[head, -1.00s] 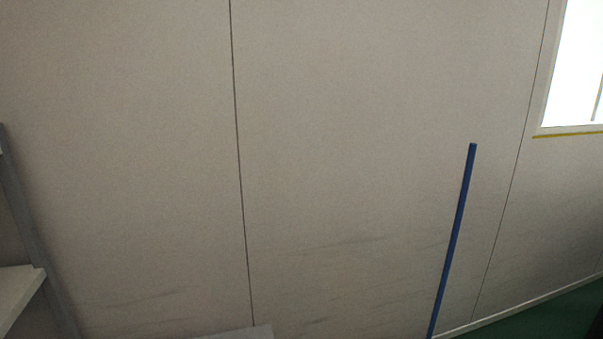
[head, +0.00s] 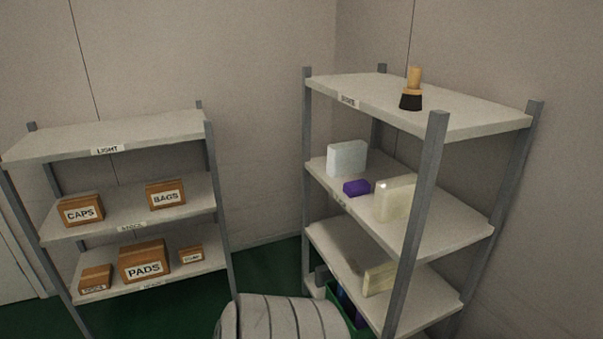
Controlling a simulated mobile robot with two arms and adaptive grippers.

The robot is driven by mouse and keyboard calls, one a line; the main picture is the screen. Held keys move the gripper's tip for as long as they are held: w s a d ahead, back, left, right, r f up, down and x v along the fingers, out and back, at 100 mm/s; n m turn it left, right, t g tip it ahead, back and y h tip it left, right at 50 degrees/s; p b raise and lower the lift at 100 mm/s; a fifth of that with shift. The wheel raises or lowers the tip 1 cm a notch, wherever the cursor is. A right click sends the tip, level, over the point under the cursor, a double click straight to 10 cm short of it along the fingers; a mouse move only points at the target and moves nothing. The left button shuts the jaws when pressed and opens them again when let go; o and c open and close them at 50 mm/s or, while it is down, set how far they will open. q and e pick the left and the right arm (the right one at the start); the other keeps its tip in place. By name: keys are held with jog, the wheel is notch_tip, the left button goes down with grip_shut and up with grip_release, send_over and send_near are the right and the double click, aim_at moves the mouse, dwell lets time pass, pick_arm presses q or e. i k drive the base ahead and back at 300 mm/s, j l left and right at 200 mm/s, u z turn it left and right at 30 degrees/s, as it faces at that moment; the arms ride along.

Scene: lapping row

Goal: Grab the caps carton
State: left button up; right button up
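The caps carton (head: 81,211) is a brown box with a white label reading CAPS. It sits on the left part of the middle shelf (head: 122,219) of the left rack in the head view. The bags carton (head: 166,195) stands to its right on the same shelf, with a gap between them. Neither of my grippers shows in the head view.
The pads carton (head: 144,261) and two smaller cartons stand on the shelf below. A right rack (head: 424,122) holds a brush (head: 412,90), a purple block (head: 356,188) and pale blocks. A grey ribbed rounded thing (head: 284,318) is at bottom centre. Green floor shows between the racks.

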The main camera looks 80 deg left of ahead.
aim_at(88, 209)
jog(key=u, duration=4)
